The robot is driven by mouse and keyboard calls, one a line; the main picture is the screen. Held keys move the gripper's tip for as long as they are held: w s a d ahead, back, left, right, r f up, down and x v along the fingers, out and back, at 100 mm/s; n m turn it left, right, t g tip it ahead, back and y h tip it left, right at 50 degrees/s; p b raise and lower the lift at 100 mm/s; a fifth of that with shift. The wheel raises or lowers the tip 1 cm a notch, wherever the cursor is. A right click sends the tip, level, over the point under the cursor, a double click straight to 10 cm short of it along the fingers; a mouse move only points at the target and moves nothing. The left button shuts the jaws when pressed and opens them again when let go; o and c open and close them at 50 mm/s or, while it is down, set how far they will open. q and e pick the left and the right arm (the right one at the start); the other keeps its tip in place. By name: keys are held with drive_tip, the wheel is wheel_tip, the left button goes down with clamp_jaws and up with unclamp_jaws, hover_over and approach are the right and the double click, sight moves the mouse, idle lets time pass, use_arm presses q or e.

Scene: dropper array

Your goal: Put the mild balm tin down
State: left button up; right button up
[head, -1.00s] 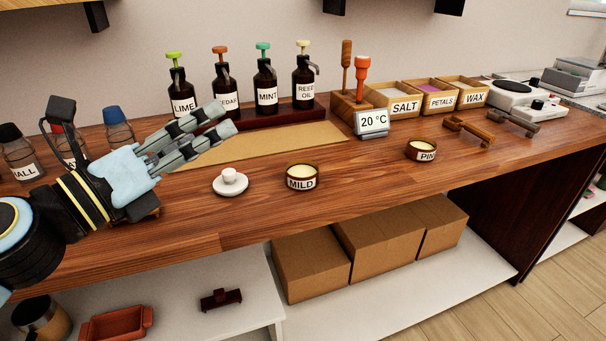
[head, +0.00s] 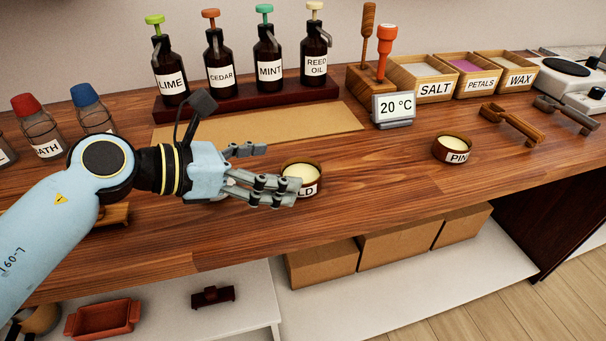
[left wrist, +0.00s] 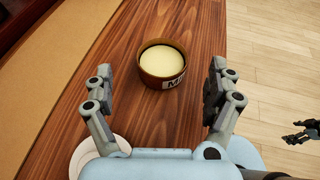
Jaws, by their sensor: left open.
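The mild balm tin (head: 303,174), a round brown tin of pale cream, stands upright on the wooden counter (head: 360,215). My left gripper (head: 276,175) is open and empty just left of the tin, with one finger across part of its label in the head view. In the left wrist view the tin (left wrist: 163,63) shows ahead, between the lines of the two spread fingers, with no finger visibly gripping it. Part of what seems to be my right gripper (left wrist: 300,134) shows at the right edge there; its opening is unclear.
The white saucer (left wrist: 90,155) lies under my left gripper, mostly hidden. A tan mat (head: 335,120) and pump bottles (head: 268,70) stand behind. The pine tin (head: 452,150) is to the right, with bare counter between the tins.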

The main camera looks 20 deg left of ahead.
sight(317, 170)
use_arm(q)
drive_tip(key=x, duration=0.6)
drive_tip(key=shift+d+f, duration=0.15)
drive_tip(key=c, duration=1.3)
drive_tip(key=shift+r+p, duration=0.2)
drive_tip(key=shift+p, duration=0.2)
